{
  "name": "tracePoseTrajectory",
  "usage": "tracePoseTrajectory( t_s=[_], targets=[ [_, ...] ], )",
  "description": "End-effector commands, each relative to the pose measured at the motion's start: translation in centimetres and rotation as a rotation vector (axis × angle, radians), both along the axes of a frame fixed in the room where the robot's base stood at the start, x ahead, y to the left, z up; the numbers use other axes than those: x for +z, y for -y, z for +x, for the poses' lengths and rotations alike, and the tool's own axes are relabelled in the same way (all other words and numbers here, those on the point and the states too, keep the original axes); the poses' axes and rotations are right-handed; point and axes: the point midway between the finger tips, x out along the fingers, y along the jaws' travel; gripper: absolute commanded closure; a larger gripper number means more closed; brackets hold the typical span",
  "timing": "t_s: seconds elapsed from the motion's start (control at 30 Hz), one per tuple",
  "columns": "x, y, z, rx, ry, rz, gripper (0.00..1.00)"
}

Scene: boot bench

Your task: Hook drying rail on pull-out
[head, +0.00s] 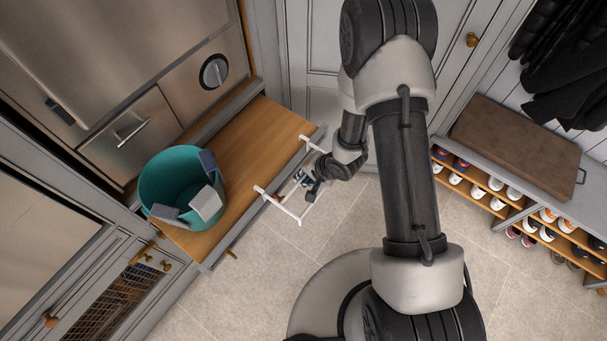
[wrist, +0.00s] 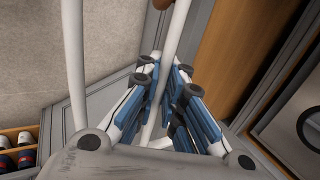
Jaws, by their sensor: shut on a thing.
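The white drying rail (head: 286,210) is at the front edge of the wooden pull-out (head: 262,135). In the head view its two near ends overlap the pull-out's edge, one toward the middle and one toward the far corner; I cannot tell whether they touch or hang on it. The rest of the rail sticks out over the floor. My gripper (head: 309,182) is shut on the rail. In the wrist view the blue-padded fingers (wrist: 163,105) close around a white bar, and another white tube (wrist: 76,50) of the rail runs alongside on the left.
A teal bucket (head: 160,182) with grey cloth-like pieces over its rim stands on the left part of the pull-out. A steel appliance (head: 130,60) is behind. A shoe bench (head: 515,145) with shoes stands at the right. The tiled floor (head: 260,265) in front is clear.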

Motion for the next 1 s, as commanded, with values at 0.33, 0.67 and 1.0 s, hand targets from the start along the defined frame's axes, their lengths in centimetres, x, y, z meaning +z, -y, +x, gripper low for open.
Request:
tracePoseTrajectory(
  t_s=[0.33,0.67,1.0],
  targets=[
    [-2.3,0.0,0.0,0.000,-0.001,0.001,1.00],
    [-4.3,0.0,0.0,0.000,-0.001,0.000,1.00],
    [-5.7,0.0,0.0,0.000,0.000,0.000,1.00]
  ],
)
